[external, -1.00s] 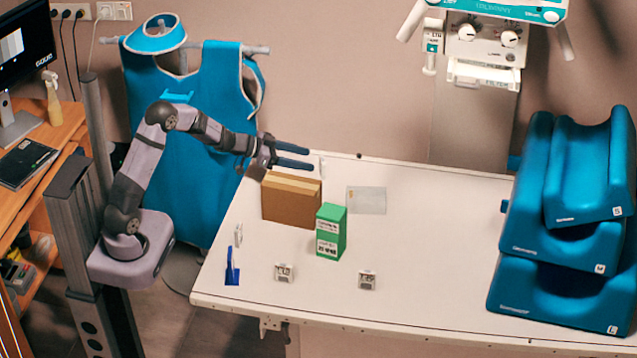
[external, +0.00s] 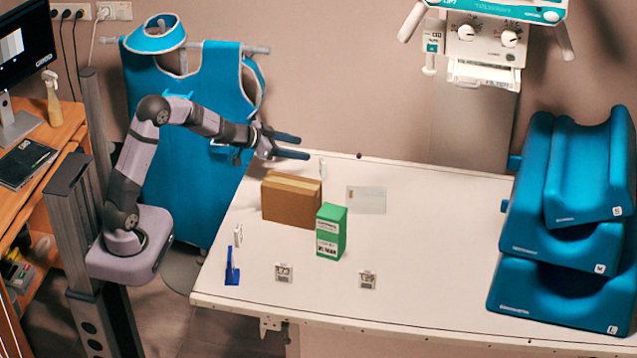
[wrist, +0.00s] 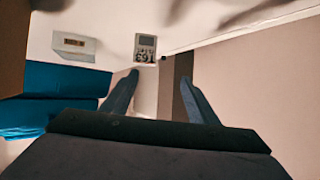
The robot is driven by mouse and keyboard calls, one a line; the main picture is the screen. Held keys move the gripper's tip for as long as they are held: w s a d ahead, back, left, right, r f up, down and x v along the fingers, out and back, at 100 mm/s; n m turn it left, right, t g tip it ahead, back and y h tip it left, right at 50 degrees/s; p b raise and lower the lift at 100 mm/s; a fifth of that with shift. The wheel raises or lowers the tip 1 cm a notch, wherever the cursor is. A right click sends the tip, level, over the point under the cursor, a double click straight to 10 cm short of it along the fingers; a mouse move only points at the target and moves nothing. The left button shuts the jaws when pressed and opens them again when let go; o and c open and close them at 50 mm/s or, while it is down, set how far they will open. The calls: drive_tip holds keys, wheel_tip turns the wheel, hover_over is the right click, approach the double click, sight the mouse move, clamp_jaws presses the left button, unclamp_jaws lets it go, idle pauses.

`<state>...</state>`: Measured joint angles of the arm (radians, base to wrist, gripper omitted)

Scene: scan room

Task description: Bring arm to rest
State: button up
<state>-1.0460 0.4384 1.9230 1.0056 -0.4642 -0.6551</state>
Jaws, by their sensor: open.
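My gripper (external: 303,146) is open and empty, held in the air above the far left part of the white table (external: 430,250). Its two dark fingers point to the right, above and behind the brown cardboard box (external: 290,201). In the wrist view my gripper (wrist: 158,82) shows its fingers spread with nothing between them. My arm is bent at the elbow, with the forearm reaching right in front of the blue apron.
A green box (external: 331,231), a clear flat packet (external: 366,200), two small numbered tags (external: 284,273) (external: 367,280) and a blue item (external: 232,267) are on the table. Blue cushions (external: 565,230) are stacked at right. A blue apron (external: 195,110) hangs behind my arm.

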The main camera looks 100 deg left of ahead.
drive_tip(key=s+d+r+n+g+h+p, duration=0.15)
drive_tip(key=s+d+r+g+p, duration=0.3)
drive_tip(key=d, duration=0.45)
drive_tip(key=s+d+r+n+g+h+p, duration=0.1)
drive_tip(key=s+d+r+n+g+p, duration=0.2)
drive_tip(key=s+d, duration=0.45)
drive_tip(key=s+d+f+m+g+h, duration=0.1)
drive_tip(key=d+f+m, duration=0.2)
drive_tip(key=d, duration=0.7)
drive_tip(key=s+d+f+m+h+b, duration=0.1)
drive_tip(key=d+f+m, duration=0.3)
drive_tip(key=d, duration=0.6)
drive_tip(key=s+d+f+m+g+h+b, duration=0.1)
drive_tip(key=s+d+f+m+h, duration=0.1)
drive_tip(key=d, duration=0.8)
wheel_tip(320, 180, down, 3)
drive_tip(key=shift+d+r+m+g+h, duration=0.15)
drive_tip(key=shift+d+m+g+h, duration=0.15)
drive_tip(key=shift+m, duration=0.45)
